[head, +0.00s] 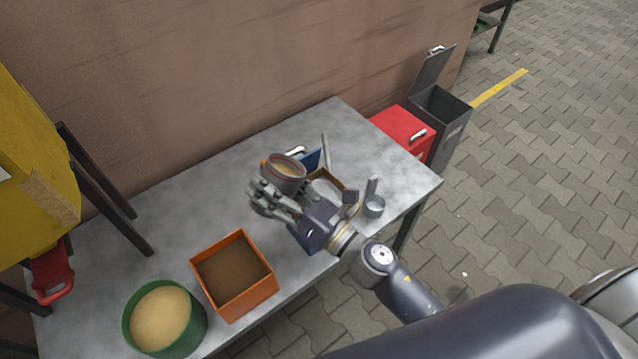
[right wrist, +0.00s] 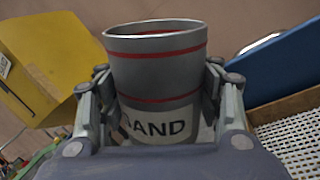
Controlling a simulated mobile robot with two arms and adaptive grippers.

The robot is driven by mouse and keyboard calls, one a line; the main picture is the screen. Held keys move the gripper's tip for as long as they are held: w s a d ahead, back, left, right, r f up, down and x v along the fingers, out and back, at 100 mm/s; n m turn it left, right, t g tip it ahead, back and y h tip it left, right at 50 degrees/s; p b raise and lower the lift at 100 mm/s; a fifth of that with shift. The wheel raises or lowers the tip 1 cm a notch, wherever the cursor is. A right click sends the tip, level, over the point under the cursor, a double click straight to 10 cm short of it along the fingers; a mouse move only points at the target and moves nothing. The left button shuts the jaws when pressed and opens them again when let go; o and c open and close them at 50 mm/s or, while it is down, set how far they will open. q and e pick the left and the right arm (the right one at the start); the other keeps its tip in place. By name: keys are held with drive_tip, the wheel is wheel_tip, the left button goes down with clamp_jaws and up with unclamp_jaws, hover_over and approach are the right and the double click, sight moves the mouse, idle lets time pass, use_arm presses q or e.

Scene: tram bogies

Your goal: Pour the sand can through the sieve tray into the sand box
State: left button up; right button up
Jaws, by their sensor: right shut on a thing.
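The sand can (head: 284,178) is grey with red bands, and tan sand shows in its mouth in the head view. My right gripper (head: 279,196) is shut around it and holds it roughly upright over the table. In the right wrist view the can (right wrist: 158,75) stands between both fingers, its "SAND" label partly hidden. The sieve tray (right wrist: 295,138), a brown frame with white mesh, is right of the can there; in the head view it is partly hidden behind my gripper. An orange open box (head: 254,293), brown inside, stands left of my gripper. My left gripper is out of view.
A green tub (head: 190,334) of tan sand stands beside the orange box. A blue object (head: 313,158) is behind the can. A grey scoop-like cup (head: 374,207) is near the table's right end. Red and grey bins stand beyond it. The table (head: 185,210) is bare behind the orange box.

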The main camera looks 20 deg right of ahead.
drive_tip(key=shift+d+r+m, duration=0.2)
drive_tip(key=shift+d+m, duration=0.05)
drive_tip(key=shift+m, duration=0.15)
idle(0.6)
drive_tip(key=shift+w+d+r+m+t, duration=0.1)
drive_tip(key=shift+r+m+t, duration=0.4)
drive_tip(key=shift+m, duration=0.5)
idle(1.5)
drive_tip(key=shift+f+m+h+b, duration=0.35)
drive_tip(key=shift+m+b, duration=0.3)
drive_tip(key=shift+m, duration=0.45)
idle(1.4)
drive_tip(key=shift+r+m+t+h, duration=0.25)
drive_tip(key=shift+r+m+t, duration=0.25)
drive_tip(key=shift+m, duration=0.3)
idle(1.2)
